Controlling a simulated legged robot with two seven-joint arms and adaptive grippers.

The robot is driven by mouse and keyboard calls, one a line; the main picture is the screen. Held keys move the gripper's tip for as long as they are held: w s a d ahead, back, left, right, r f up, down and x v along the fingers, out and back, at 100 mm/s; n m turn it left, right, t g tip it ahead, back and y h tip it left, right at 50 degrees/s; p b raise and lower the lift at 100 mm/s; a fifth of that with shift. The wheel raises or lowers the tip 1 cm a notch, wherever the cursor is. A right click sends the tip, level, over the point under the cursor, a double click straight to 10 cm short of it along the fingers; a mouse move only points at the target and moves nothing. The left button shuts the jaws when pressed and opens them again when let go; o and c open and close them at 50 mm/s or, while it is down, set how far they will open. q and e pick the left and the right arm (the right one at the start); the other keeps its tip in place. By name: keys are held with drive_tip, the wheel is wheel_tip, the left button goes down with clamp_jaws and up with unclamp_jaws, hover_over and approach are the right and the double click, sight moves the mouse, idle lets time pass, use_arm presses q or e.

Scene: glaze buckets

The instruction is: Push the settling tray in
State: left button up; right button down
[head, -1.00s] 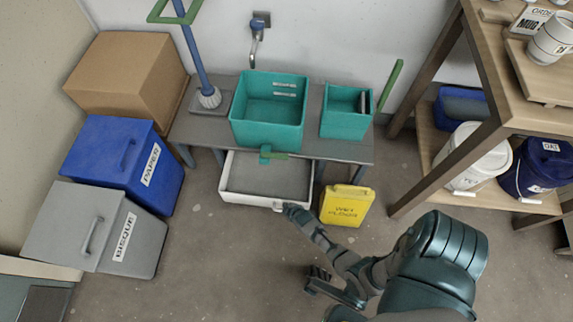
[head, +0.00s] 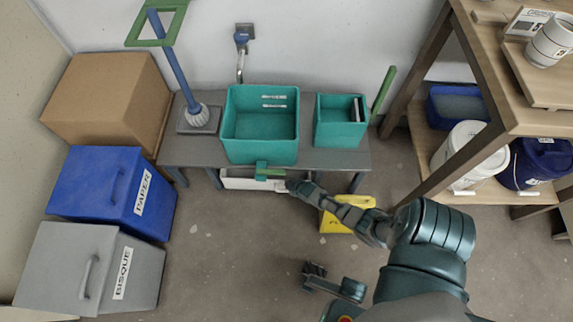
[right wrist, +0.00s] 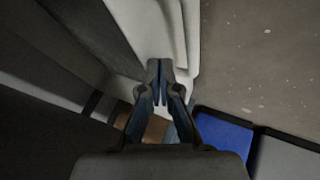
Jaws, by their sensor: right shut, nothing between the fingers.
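The settling tray (head: 240,184) is a white, shallow tray low under the grey bench. In the head view only its front strip shows; the rest is hidden under the bench top. My right gripper (head: 290,186) is at the right part of the tray's front. In the right wrist view the shut, empty fingers (right wrist: 160,88) are against or very close to the white tray (right wrist: 155,40); contact is not clear. What appears to be my left gripper (head: 314,270) is low over the floor, away from the tray; its fingers are too small to read.
Two teal buckets (head: 262,150) (head: 338,132) stand on the bench (head: 190,150). A yellow wet-floor sign (head: 335,222) stands beside the tray, partly behind my right arm. Blue (head: 95,190) and grey bins (head: 60,265) are at left, wooden shelving (head: 430,90) at right. Centre floor is clear.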

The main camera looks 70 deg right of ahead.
drive_tip(key=shift+w+d+r, duration=0.1)
drive_tip(key=shift+w+d, duration=0.05)
drive_tip(key=shift+d, duration=0.2)
